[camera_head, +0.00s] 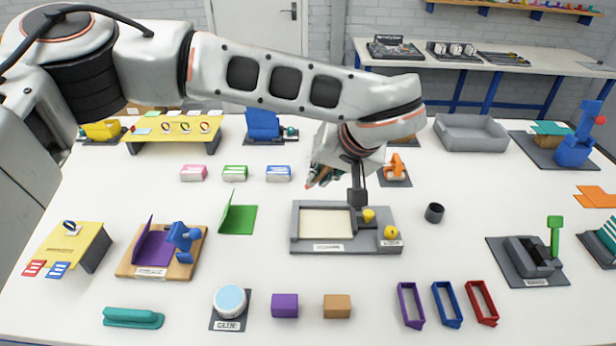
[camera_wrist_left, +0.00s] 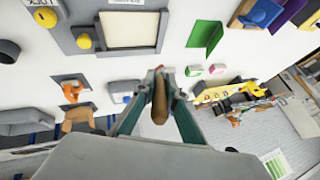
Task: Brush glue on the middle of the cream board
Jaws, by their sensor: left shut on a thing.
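The cream board (camera_head: 325,223) lies in a grey tray (camera_head: 296,240) near the middle of the table. The board also shows at the top of the left wrist view (camera_wrist_left: 130,30). My left gripper (camera_head: 318,178) is above the table just behind the tray, partly hidden by my own arm. In the left wrist view its fingers (camera_wrist_left: 160,80) are shut on a brown, rounded handle (camera_wrist_left: 160,105). Whether this is the brush, I cannot tell; its bristles do not show. A glue pot (camera_head: 230,299) with a pale blue top stands at the front left. My right gripper is not in view.
Yellow knobs (camera_head: 390,232) sit at the tray's right side. A dark cup (camera_head: 434,212) stands to its right. Purple (camera_head: 285,305) and brown (camera_head: 337,306) blocks lie in front. An orange tool (camera_head: 397,165) stands behind. Clear table lies between tray and blocks.

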